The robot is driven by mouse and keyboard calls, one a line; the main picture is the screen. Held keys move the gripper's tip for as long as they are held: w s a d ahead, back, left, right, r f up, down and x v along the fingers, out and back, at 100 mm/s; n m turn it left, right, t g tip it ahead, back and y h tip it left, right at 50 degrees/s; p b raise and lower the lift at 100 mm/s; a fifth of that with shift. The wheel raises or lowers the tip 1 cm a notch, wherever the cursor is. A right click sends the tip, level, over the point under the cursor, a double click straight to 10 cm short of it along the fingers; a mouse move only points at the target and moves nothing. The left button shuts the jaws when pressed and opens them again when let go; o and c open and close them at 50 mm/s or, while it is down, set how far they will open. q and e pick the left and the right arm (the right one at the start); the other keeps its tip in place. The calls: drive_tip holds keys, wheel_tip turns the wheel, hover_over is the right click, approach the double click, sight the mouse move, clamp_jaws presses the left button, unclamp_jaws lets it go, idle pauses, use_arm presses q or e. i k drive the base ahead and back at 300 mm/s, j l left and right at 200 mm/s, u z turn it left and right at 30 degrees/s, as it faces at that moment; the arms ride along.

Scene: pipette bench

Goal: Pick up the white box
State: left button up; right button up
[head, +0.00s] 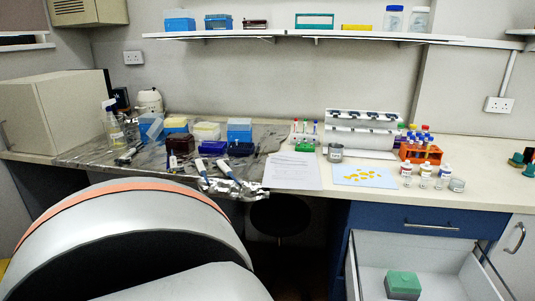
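A small whitish-cream box (206,132) stands on the foil-covered left part of the bench, between two blue boxes. It is the closest match to a white box, but its details are too small to make out. The blue box with a pale lid (239,130) is to its right, and a blue box with a yellowish band (175,125) is to its left. Small dark blue containers (212,147) stand in front of it and hide some of its lower part. Neither gripper is in view.
Pipettes (228,169) lie in front of the boxes. A paper sheet (293,171), an orange tube rack (421,152) and small bottles stand or lie to the right. A shelf (300,34) runs above. An open drawer (440,254) holds a green-topped box (403,284).

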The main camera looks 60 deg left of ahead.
sight(198, 136)
drive_tip(key=u, duration=2.45)
drive_tip(key=i+j+u, duration=0.2)
